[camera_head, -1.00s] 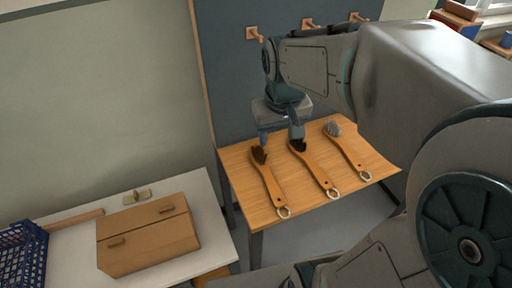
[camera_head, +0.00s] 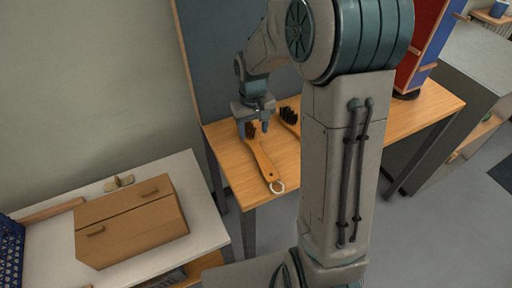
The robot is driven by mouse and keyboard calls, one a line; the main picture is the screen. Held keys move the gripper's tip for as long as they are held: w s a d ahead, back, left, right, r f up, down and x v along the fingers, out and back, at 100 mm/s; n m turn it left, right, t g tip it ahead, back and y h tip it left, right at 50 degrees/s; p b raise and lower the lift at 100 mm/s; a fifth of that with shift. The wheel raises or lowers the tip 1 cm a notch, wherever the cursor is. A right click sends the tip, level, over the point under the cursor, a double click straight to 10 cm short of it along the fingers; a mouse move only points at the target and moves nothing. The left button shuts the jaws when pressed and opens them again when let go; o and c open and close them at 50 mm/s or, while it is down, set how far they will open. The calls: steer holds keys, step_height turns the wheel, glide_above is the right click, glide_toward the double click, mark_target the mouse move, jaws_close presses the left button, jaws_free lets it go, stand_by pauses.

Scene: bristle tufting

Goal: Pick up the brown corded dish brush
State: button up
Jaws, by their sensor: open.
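The brown-bristled brush (camera_head: 264,165) lies on the wooden table, its wooden handle pointing to the front with a pale ring (camera_head: 277,187) at its end. My gripper (camera_head: 253,129) is open and points down at the brush's bristle end. In the picture its two fingers stand to either side of the brown head, which they partly cover. I cannot tell how far above it they are. The grey-bristled brush is hidden now.
The wooden table (camera_head: 222,137) has a dark panel (camera_head: 205,60) behind it. A white table (camera_head: 50,262) at left holds a cardboard box (camera_head: 135,222) and a blue crate (camera_head: 10,250). A red and blue cabinet (camera_head: 425,40) stands at the right.

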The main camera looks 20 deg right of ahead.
mark_target(256, 147)
steer(key=shift+s+d+f, duration=0.15)
steer(key=shift+f, duration=1.4)
steer(key=shift+s+d+f, duration=0.1)
steer(key=shift+d+f, duration=0.05)
steer(key=shift+f, duration=1.4)
steer(key=c, duration=1.1)
